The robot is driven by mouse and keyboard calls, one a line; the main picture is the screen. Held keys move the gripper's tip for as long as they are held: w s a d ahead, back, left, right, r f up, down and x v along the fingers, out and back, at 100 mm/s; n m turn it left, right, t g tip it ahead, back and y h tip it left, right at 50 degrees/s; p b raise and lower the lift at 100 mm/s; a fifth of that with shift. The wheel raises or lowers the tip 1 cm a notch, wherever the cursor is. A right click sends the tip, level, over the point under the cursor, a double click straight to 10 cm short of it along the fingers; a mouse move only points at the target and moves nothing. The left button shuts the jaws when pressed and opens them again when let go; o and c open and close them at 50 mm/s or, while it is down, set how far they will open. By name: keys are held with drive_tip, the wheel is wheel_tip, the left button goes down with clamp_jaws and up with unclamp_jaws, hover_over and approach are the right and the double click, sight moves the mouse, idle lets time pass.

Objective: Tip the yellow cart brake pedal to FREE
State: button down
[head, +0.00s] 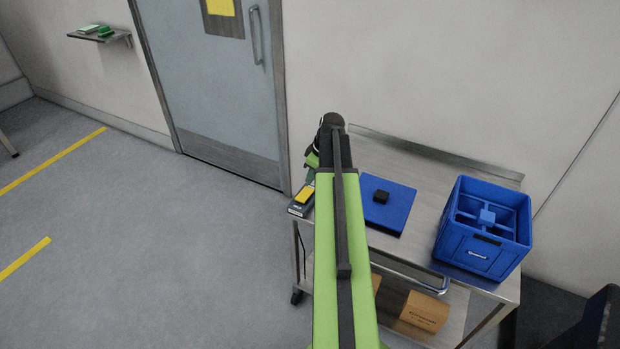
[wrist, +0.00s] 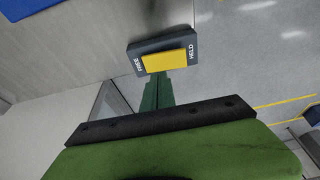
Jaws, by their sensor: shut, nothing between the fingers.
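The brake pedal is a yellow rocker (wrist: 165,60) on a dark grey block. In the wrist view, FREE is printed at its left end and HELD at its right end. In the head view the yellow pedal (head: 305,195) sits at the left edge of the metal cart (head: 420,185). I cannot tell which end is tipped down. My gripper (wrist: 156,84) is shut and empty, its green fingers pointing at the pedal's long side. Whether the tips touch it is unclear. In the head view my arm hides much of the gripper.
A blue divided crate (head: 480,250) stands at the cart's right. Cardboard boxes (head: 425,311) sit on the lower shelf. Open floor (head: 150,220) lies left; a door (head: 215,85) is behind.

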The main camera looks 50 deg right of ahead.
drive_tip(key=d+p+v, duration=0.1)
drive_tip(key=p+v, duration=0.6)
drive_tip(key=v, duration=0.2)
drive_tip(key=shift+w+d, duration=0.2)
drive_tip(key=shift+d, duration=0.2)
